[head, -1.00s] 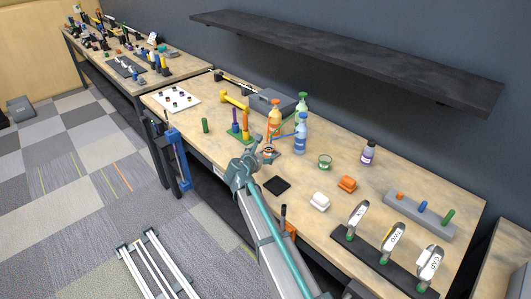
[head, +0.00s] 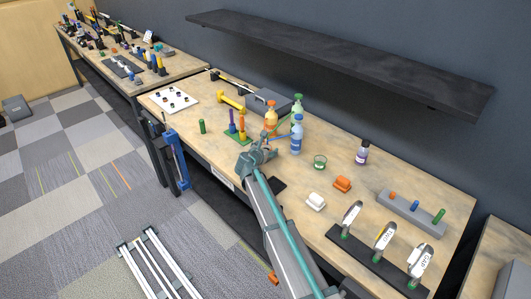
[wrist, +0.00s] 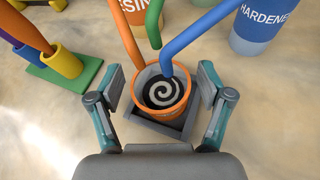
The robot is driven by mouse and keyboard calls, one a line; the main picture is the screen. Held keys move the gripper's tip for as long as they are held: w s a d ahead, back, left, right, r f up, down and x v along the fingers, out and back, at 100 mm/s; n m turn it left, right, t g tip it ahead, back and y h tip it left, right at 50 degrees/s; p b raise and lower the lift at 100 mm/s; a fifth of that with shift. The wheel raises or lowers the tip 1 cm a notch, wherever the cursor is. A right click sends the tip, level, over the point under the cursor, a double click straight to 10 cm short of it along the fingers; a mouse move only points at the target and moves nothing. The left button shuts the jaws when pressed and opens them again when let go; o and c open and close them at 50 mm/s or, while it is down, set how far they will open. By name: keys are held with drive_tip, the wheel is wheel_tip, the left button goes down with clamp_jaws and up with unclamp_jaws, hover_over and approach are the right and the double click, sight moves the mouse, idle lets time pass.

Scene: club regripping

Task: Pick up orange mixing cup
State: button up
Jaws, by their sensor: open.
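The orange mixing cup (wrist: 137,83) stands upright in the wrist view, with a pale spiral on its dark inside. It is on a dark square base (wrist: 150,127). My gripper (wrist: 161,84) is open, with one finger on each side of the cup and visible gaps between. In the head view my gripper (head: 268,150) is low over the table and hides most of the cup.
Orange (wrist: 126,36), green (wrist: 154,24) and blue (wrist: 188,38) tubes reach over the cup's far rim. The hardener bottle (wrist: 256,28) stands far right. A green holder with coloured tubes (wrist: 65,70) is at left. A white block (head: 316,201) lies nearer the front.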

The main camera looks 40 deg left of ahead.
drive_tip(key=c, duration=1.3)
drive_tip(key=shift+r, duration=0.1)
